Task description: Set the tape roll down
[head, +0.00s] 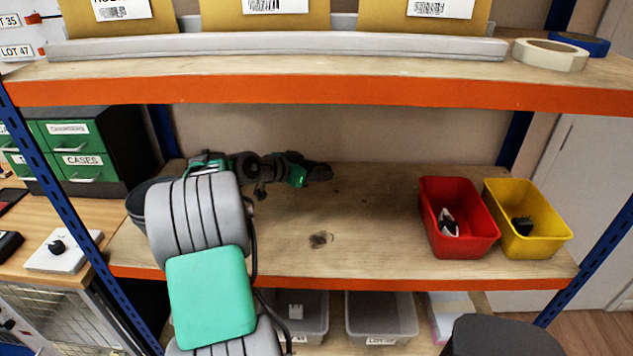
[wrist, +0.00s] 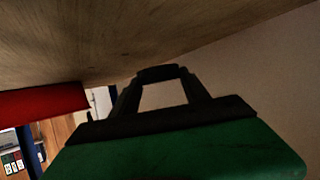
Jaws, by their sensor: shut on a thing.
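My gripper (head: 319,172) is over the back of the middle shelf, left of the red bin. Its dark fingers are also visible in the wrist view (wrist: 160,75), closing together at the tips. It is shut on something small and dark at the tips. I cannot make out its shape or tell whether it is a tape roll. A cream tape roll (head: 550,55) lies flat on the upper shelf at the right. A blue tape roll (head: 580,43) lies just behind it.
A red bin (head: 459,246) and a yellow bin (head: 540,245) stand at the right of the middle shelf (head: 375,225), each with a dark item inside. Bare shelf lies between my gripper and the red bin. The upper shelf's orange beam (head: 330,93) runs across above.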

